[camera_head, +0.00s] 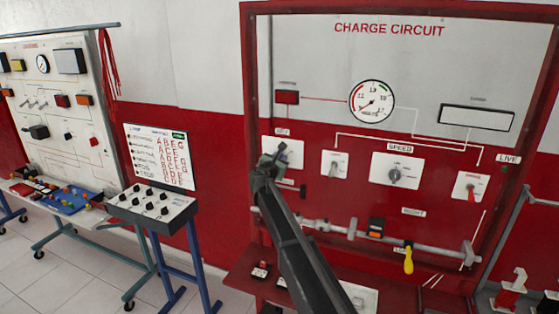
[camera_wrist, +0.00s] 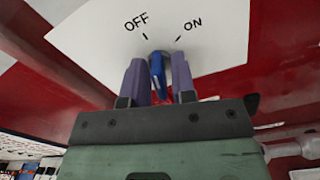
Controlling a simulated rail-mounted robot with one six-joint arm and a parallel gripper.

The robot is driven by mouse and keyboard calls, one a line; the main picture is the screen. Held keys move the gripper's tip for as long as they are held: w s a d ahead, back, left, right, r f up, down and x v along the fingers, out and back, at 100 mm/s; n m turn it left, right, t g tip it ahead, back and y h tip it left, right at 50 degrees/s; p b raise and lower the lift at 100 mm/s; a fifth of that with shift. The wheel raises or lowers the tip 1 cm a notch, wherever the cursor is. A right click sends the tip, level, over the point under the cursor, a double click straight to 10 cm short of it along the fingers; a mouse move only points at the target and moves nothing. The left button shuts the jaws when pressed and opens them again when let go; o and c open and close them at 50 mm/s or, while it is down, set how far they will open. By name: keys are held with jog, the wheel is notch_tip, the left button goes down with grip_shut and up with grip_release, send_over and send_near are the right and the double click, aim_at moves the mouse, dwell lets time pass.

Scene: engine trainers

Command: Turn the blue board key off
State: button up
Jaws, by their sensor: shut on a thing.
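The blue key (camera_wrist: 156,72) stands out from a white plate (camera_wrist: 215,25) marked OFF on the left and ON on the right, as the wrist view shows. My gripper (camera_wrist: 160,75) is shut on the key, one purple finger on each side. The key lies between the two marks; I cannot tell exactly which one it points at. In the head view my gripper (camera_head: 271,160) is at the white key plate (camera_head: 295,148), on the left of the red-framed charge circuit board (camera_head: 330,60). The arm and gripper hide the key there.
To the right on the board are a grey switch (camera_head: 335,164), the speed knob (camera_head: 396,174) and a red key (camera_head: 471,192). A rail with a yellow-handled tool (camera_head: 408,262) runs below. A control box (camera_head: 150,205) stands left.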

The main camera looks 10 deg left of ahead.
jog(key=shift+n, duration=1.5)
jog(key=o, duration=0.6)
jog(key=shift+o, duration=0.2)
jog(key=v, duration=1)
jog(key=shift+s, duration=0.4)
